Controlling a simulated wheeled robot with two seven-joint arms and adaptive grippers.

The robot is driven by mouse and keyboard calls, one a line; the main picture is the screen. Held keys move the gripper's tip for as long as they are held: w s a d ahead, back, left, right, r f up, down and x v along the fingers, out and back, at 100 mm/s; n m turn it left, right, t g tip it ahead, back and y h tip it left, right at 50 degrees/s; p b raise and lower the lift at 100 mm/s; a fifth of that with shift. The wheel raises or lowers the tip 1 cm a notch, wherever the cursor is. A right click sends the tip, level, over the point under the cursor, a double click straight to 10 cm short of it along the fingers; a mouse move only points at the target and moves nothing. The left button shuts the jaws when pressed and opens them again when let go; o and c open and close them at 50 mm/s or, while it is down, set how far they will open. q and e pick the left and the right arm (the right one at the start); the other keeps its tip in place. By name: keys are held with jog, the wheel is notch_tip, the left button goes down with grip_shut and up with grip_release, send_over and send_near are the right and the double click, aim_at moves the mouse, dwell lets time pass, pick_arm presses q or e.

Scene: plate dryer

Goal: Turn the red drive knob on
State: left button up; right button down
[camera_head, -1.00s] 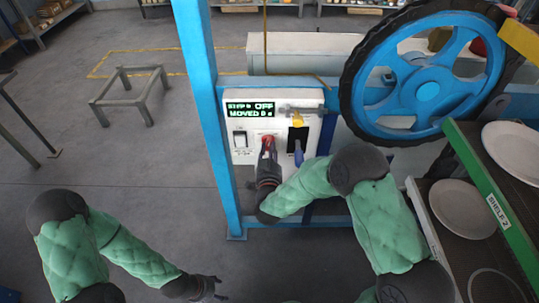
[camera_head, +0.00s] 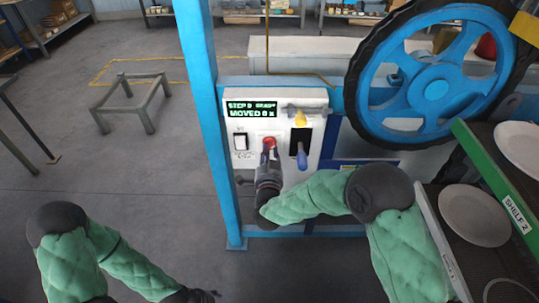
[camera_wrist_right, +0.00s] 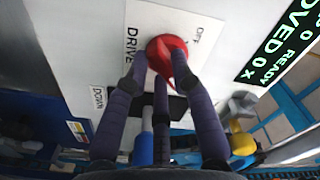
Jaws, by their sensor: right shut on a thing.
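The red drive knob (camera_head: 268,142) is on the white control panel (camera_head: 243,174). In the right wrist view the knob (camera_wrist_right: 164,50) is round with a narrow pointer part, beside the labels DRIVE and OFF. My right gripper (camera_head: 269,155) is at the panel from below, shut on the knob; its dark fingers (camera_wrist_right: 158,80) sit around the knob's lower part. My left gripper (camera_head: 203,295) is low at the bottom edge, partly cut off, far from the panel.
A yellow knob (camera_head: 300,119) is above the lever. A blue post (camera_head: 204,120) stands left. A blue wheel (camera_head: 435,90) and plate shelf (camera_head: 500,190) are right.

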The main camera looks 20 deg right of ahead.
dwell(0.3)
jog(key=c, duration=1)
grip_release()
jog(key=shift+c, duration=0.2)
jog(key=shift+s, duration=0.1)
jog(key=v, duration=1.2)
